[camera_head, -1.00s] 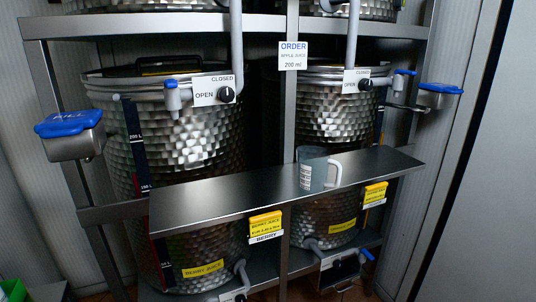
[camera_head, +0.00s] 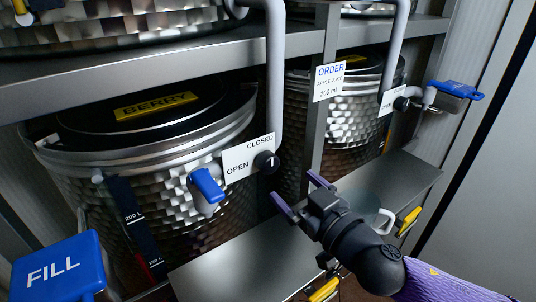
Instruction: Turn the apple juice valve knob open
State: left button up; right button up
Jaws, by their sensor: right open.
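A black round valve knob (camera_head: 266,162) sits on a white CLOSED/OPEN plate (camera_head: 240,158) beside a grey pipe, in front of the left tank, whose lid reads BERRY. A second black knob (camera_head: 401,103) with a similar plate is at the right tank. No apple label shows on either knob. My right gripper (camera_head: 299,194) comes in from the lower right. Its purple fingers are apart and empty, below and right of the left knob, with no visible contact. My left gripper is out of view.
An ORDER sign (camera_head: 329,82) reads apple juice, 200 ml. A blue lever tap (camera_head: 207,187) is left of the near knob. A blue FILL lid (camera_head: 55,270) stands at lower left. A clear jug (camera_head: 385,222) on the metal shelf (camera_head: 235,270) is partly hidden by my arm.

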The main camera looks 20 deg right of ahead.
aim_at(272, 166)
jog(key=p+x, duration=0.1)
jog(key=x, duration=0.5)
jog(key=shift+w+r+p, duration=0.1)
jog(key=shift+w+p, duration=0.05)
jog(key=shift+p, duration=0.15)
jog(key=shift+w+a, duration=0.15)
jog(key=shift+w, duration=0.3)
jog(key=shift+c, duration=0.2)
jog(key=c, duration=1.2)
jog(key=shift+c, duration=0.2)
